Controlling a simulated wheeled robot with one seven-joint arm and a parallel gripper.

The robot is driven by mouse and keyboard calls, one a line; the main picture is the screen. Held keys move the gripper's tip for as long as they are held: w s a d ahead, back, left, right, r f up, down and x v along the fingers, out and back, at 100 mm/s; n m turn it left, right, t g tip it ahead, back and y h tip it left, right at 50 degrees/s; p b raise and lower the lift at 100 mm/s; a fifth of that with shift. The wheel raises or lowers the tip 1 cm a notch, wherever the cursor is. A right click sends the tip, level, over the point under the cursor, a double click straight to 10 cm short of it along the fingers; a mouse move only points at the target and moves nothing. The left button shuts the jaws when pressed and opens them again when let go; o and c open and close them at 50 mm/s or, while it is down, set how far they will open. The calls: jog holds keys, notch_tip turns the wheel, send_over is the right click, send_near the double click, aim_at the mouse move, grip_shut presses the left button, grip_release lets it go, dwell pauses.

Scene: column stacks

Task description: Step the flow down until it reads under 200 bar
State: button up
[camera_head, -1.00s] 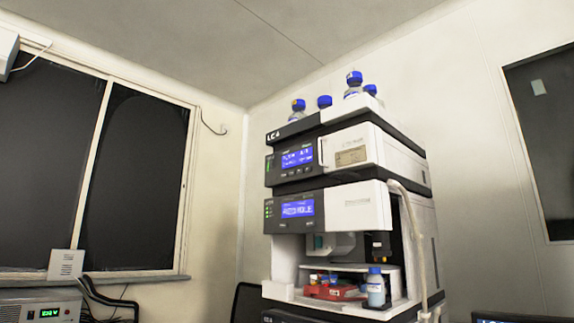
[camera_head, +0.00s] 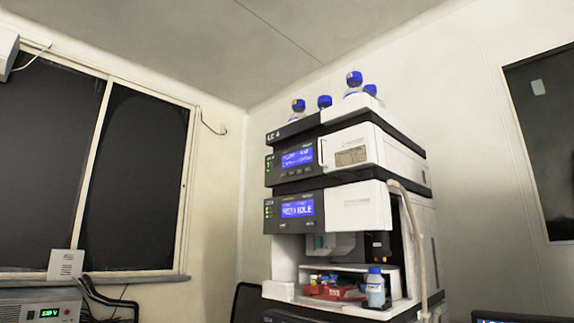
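A stacked chromatography instrument (camera_head: 388,151) labelled "LC 4" stands right of centre. Its upper module carries a blue display (camera_head: 297,158) with small white text, too blurred to read, and a row of small buttons (camera_head: 297,173) just below it. The lower module has a second blue display (camera_head: 297,208) whose text seems to end in "IDLE", with small buttons (camera_head: 297,225) below. No bar value can be read on either display. My gripper is not in view.
Blue-capped bottles (camera_head: 354,82) stand on top of the stack. An open bay holds a red tray (camera_head: 335,292) and a bottle (camera_head: 375,288). A pale tube (camera_head: 413,240) hangs down the front right. A box with a green readout (camera_head: 49,313) is at lower left.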

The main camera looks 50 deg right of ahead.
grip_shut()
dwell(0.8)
